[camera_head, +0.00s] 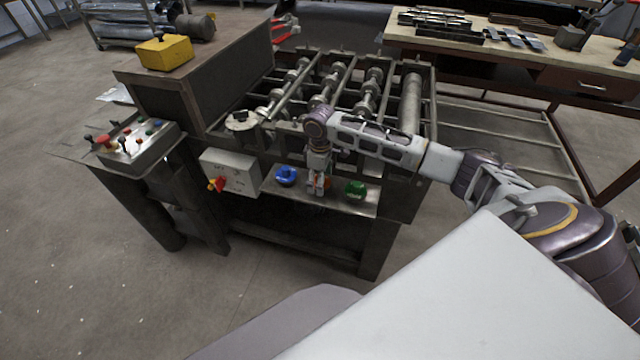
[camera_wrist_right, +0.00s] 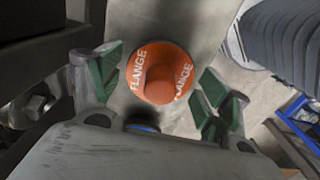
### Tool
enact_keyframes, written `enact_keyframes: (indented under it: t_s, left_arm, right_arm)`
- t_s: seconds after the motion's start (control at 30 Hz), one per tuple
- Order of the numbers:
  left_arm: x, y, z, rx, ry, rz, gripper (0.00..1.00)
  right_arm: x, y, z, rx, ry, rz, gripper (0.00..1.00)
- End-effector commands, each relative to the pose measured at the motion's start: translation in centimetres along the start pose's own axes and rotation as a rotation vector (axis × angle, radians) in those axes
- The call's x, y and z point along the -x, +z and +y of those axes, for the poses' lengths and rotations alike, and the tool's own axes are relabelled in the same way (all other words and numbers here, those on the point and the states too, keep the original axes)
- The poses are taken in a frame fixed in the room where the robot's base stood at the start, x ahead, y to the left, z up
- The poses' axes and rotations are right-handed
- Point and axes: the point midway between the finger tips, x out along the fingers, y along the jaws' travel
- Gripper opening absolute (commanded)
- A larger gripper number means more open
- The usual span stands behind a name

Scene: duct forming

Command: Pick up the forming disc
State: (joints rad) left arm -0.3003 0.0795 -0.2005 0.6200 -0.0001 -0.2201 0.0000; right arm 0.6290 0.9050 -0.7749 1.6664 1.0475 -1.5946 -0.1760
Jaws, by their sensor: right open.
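An orange forming disc (camera_wrist_right: 178,88) with a raised centre knob and the word FLANGE lies on the metal shelf, between my right gripper's green-padded fingers in the right wrist view. My right gripper (camera_head: 318,190) is open and points down over this disc, with a finger on either side and gaps to the disc. In the head view the gripper hides most of the orange disc (camera_head: 328,184). A blue disc (camera_head: 286,176) sits to its left and a green disc (camera_head: 356,189) to its right. My left gripper is out of view.
The shelf (camera_head: 335,205) is on the front of a roller machine (camera_head: 345,85). A grey switch box (camera_head: 231,172) with a red-yellow knob is left of the discs. A button panel (camera_head: 140,143) stands further left. A workbench (camera_head: 510,50) is behind.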

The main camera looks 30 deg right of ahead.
Motion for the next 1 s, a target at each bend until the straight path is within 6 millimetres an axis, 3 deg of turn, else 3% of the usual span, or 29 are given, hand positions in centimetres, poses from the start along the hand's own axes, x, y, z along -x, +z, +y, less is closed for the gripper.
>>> enact_keyframes:
  t_s: [0.2,0.63,1.0]
  left_arm:
    - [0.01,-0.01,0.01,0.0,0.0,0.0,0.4]
    - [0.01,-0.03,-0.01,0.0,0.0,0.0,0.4]
    - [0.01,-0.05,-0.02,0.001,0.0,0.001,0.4]
  right_arm:
    - [-1.18,0.0,-0.03,0.001,0.001,0.0,0.77]
    - [-1.18,0.0,-0.02,0.001,0.001,0.0,0.77]
    - [-1.16,0.0,0.0,0.001,0.001,0.0,0.31]
